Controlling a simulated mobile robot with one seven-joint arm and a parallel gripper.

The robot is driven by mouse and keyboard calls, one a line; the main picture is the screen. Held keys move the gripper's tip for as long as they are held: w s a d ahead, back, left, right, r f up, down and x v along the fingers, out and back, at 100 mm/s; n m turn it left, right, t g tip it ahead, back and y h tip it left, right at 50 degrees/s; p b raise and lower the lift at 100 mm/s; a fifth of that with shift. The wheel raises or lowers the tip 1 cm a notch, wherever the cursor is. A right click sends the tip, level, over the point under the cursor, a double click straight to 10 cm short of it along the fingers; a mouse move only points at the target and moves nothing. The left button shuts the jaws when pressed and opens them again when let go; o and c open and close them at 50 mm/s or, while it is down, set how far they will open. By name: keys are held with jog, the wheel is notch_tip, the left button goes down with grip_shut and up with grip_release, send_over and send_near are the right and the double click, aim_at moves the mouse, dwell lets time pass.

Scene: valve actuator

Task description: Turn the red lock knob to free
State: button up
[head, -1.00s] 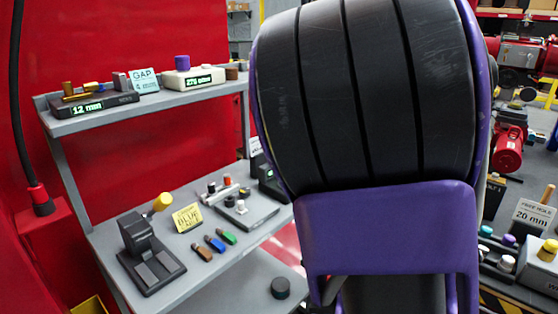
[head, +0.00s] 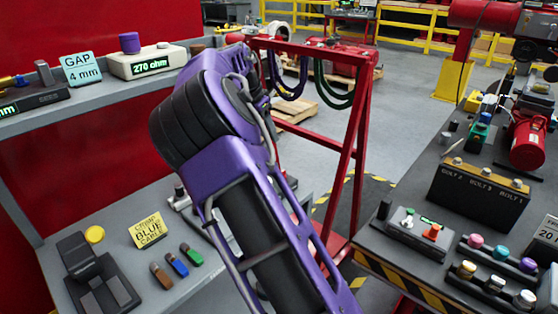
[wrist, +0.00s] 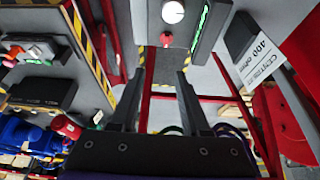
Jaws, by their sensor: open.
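In the wrist view, a small red knob (wrist: 166,39) sits on a grey panel (wrist: 150,30) below a round white knob (wrist: 172,12), beside a green display. My gripper (wrist: 158,78) is open and empty, with its fingers pointing toward this panel and apart from it. An orange-red knob (head: 433,231) also stands on a grey box (head: 415,236) on the right bench in the head view. I cannot tell for sure which is the lock knob. No lock marking is readable. My gripper is hidden in the head view.
The right bench (head: 372,262) has a striped edge and holds a black bolt box (head: 478,195) and several coloured knobs. A red frame (head: 352,150) with hanging cables stands behind my arm. A shelf (head: 120,110) is at left. Open floor (head: 415,130) lies beyond.

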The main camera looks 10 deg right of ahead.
jog(key=x, duration=0.6)
jog(key=a+x, duration=0.1)
jog(key=x, duration=0.5)
jog(key=w+x, duration=0.1)
jog(key=x, duration=0.5)
jog(key=shift+a+f, duration=0.1)
jog(key=shift+a, duration=0.05)
jog(key=shift+c, duration=0.2)
grip_shut()
